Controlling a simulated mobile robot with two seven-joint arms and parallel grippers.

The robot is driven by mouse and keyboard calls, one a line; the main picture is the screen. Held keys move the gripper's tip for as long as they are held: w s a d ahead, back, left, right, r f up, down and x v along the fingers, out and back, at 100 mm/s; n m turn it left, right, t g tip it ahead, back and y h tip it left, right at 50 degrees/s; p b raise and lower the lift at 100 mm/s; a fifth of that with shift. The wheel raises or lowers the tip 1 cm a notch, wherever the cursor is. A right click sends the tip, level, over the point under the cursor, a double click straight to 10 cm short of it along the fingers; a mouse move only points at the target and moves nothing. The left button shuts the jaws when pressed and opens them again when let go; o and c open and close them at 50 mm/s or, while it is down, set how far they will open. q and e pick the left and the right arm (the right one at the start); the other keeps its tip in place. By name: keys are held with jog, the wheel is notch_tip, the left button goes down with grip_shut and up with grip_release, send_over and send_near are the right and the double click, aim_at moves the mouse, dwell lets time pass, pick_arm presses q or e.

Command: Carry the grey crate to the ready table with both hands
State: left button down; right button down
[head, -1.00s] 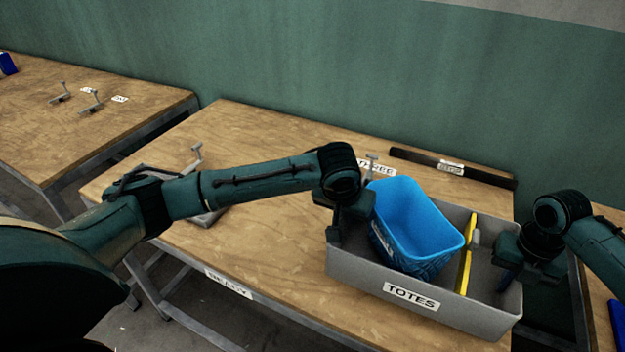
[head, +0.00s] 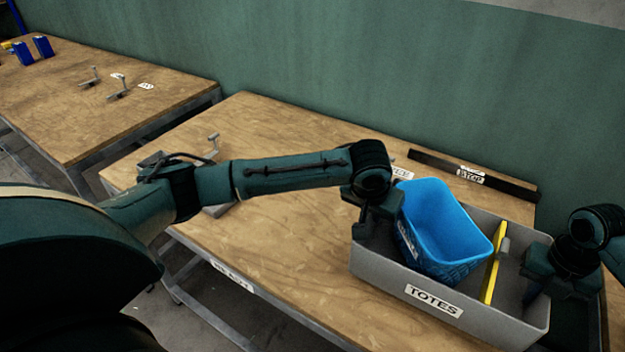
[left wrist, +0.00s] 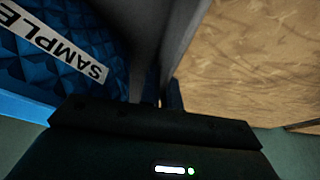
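The grey crate (head: 385,277), with a TOTES label, is at the right of the head view, over the right end of the wooden table (head: 290,240). I cannot tell whether its base touches the tabletop. A blue bin (head: 447,225) leans tilted inside it beside a yellow-edged divider (head: 492,270). My left gripper (head: 364,230) is shut on the crate's left wall; the wrist view shows the grey wall (left wrist: 180,40) running between its fingers. My right gripper (head: 537,290) is at the right wall and appears shut on it; its outer finger is hidden.
A dark bar with a STOP label (head: 470,176) lies along the table's back edge. A metal clamp (head: 213,145) stands at its left, behind my left arm. Another wooden table (head: 60,110) with clamps and blue items (head: 42,46) is at far left, across a gap.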

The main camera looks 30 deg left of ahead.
aim_at(371, 227)
pick_arm(q)
jog(key=shift+f, duration=0.15)
pick_arm(e)
jog(key=shift+f, duration=0.15)
